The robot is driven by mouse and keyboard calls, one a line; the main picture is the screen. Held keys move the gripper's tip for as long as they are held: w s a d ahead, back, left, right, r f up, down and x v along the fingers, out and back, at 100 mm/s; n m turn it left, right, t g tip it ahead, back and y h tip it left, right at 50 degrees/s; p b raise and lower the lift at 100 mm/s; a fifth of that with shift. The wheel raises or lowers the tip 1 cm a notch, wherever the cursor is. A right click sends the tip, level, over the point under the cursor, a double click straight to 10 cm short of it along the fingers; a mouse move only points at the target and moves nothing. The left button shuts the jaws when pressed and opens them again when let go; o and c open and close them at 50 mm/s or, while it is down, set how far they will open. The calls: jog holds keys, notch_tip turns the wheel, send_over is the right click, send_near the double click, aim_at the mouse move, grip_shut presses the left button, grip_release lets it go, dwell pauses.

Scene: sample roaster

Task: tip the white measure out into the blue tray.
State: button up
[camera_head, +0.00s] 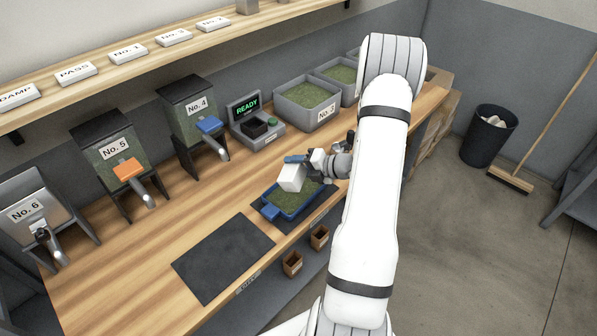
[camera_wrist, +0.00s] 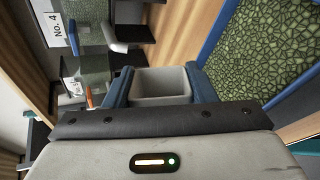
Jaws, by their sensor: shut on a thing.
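The white measure (camera_head: 291,178) is held over the far left side of the blue tray (camera_head: 269,212), and it looks tilted. In the wrist view the measure (camera_wrist: 162,86) sits between my two blue fingers, and I see pale grey inner walls with no beans on the part that shows. My gripper (camera_wrist: 158,74) is shut on it; in the head view the gripper (camera_head: 298,161) is partly hidden by the measure and my arm. The blue tray holds green beans and also shows at the right of the wrist view (camera_wrist: 214,38), beside the measure.
Hoppers No. 4 (camera_head: 190,113), No. 5 (camera_head: 103,158) and No. 6 (camera_head: 30,208) stand along the back left. A scale reading READY (camera_head: 259,130) and grey bean bins (camera_head: 308,104) stand behind. A dark mat (camera_head: 224,258) lies bare at the front left.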

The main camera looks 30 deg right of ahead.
aim_at(299, 171)
jog(key=n+b, duration=0.1)
jog(key=b, duration=0.2)
jog(key=n+t+h+b, duration=0.1)
jog(key=b, duration=0.3)
jog(key=shift+s+a+r+n, duration=0.2)
jog(key=shift+s+a+n, duration=0.15)
jog(key=shift+a+n, duration=0.05)
jog(key=n+t+b, duration=0.1)
jog(key=b, duration=0.3)
jog(key=r+n+t+h+b, duration=0.1)
jog(key=b, duration=0.2)
jog(key=a+n+t+b, duration=0.1)
jog(key=n+b, duration=0.1)
jog(key=b, duration=0.2)
jog(key=shift+s+r+b, duration=0.25)
jog(key=shift+s+b, duration=0.1)
jog(key=shift+s, duration=0.05)
jog(key=n+b, duration=0.1)
jog(key=b, duration=0.2)
jog(key=n+t+b, duration=0.1)
jog(key=b, duration=0.2)
jog(key=n+b, duration=0.1)
jog(key=b, duration=0.3)
jog(key=shift+s+a+f+n+t, duration=0.1)
jog(key=shift+f+n+t, duration=0.15)
jog(key=shift+n+t, duration=0.05)
jog(key=shift+r+n+b, duration=0.15)
jog(key=shift+n+b, duration=0.45)
jog(key=shift+b, duration=0.6)
